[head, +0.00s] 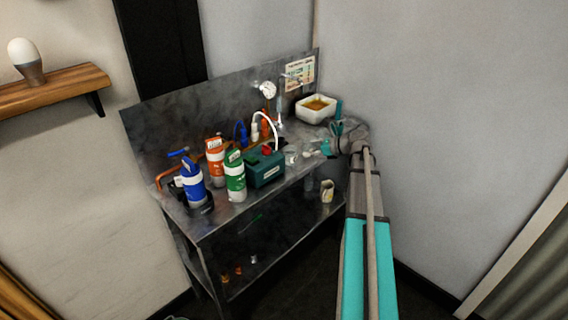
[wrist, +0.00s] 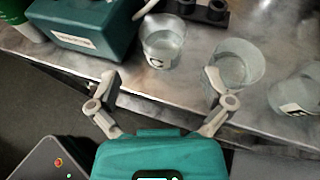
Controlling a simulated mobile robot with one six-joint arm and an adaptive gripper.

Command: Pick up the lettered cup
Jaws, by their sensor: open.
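In the wrist view, a clear cup (wrist: 164,40) with a dark letter mark low on its side stands on the metal bench, ahead of my gripper (wrist: 160,84). A second clear cup (wrist: 238,66) stands to its right, just beyond my right finger; I see no letter on it. A third clear cup (wrist: 297,88) at the right edge has a pale label with a dark mark; the letters are too small to read. My gripper is open and empty, with its fingers over the bench's front edge. In the head view, my gripper (head: 322,149) is at the bench's right part.
A teal box (head: 265,170) and blue (head: 193,183), orange (head: 215,161) and green (head: 235,177) bottles stand to the left on the bench (head: 222,218). A white tub (head: 315,109) is behind. A pale cup (head: 327,190) is on the lower shelf.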

